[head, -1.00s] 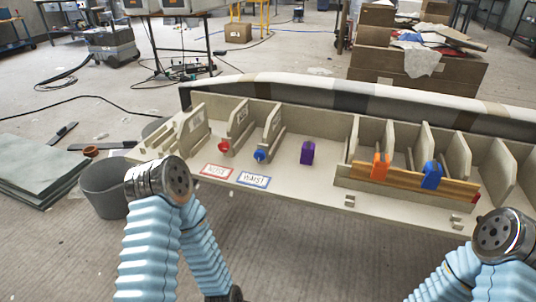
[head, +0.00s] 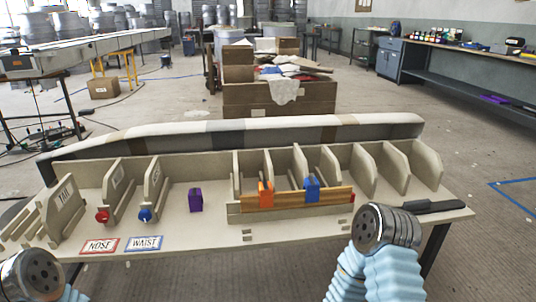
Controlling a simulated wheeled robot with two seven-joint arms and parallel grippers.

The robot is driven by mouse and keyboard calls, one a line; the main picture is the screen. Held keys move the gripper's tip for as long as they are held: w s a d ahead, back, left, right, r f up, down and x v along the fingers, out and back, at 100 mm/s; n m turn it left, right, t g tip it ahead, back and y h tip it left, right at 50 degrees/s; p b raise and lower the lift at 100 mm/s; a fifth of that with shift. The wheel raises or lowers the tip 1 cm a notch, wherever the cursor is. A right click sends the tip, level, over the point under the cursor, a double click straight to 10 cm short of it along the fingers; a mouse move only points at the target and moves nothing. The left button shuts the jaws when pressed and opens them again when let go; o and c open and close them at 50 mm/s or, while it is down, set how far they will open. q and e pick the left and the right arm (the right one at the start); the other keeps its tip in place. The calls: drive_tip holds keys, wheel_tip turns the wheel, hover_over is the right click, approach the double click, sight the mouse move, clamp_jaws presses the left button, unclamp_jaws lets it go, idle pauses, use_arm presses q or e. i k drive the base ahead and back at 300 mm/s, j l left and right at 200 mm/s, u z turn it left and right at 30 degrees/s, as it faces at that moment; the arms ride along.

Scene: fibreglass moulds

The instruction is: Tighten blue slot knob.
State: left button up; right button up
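The blue slot knob (head: 145,214) is a small round knob at the front of an upright divider on the left part of the long beige bench (head: 215,222). The WAIST card (head: 144,243), with a blue border, lies in front of it. A red knob (head: 102,216) sits on the divider to its left, behind the red-bordered NOSE card (head: 100,246). Parts of both my arms show at the lower left and lower right, apart from the knobs. Neither gripper's fingers are visible. How tight the blue knob is cannot be told.
A purple block (head: 196,200) stands right of the blue knob. An orange clamp (head: 266,193) and a blue clamp (head: 312,189) sit on a wooden strip (head: 290,201). A dark long-handled item (head: 432,207) lies at the bench's right end. A padded beam (head: 250,130) runs behind.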

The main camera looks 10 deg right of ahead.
sight(145, 216)
drive_tip(key=z, duration=0.65)
drive_tip(key=j+z, duration=0.45)
drive_tip(key=k+j+z, duration=0.1)
drive_tip(key=j+z, duration=0.3)
drive_tip(key=k+j+z, duration=0.15)
drive_tip(key=z, duration=0.3)
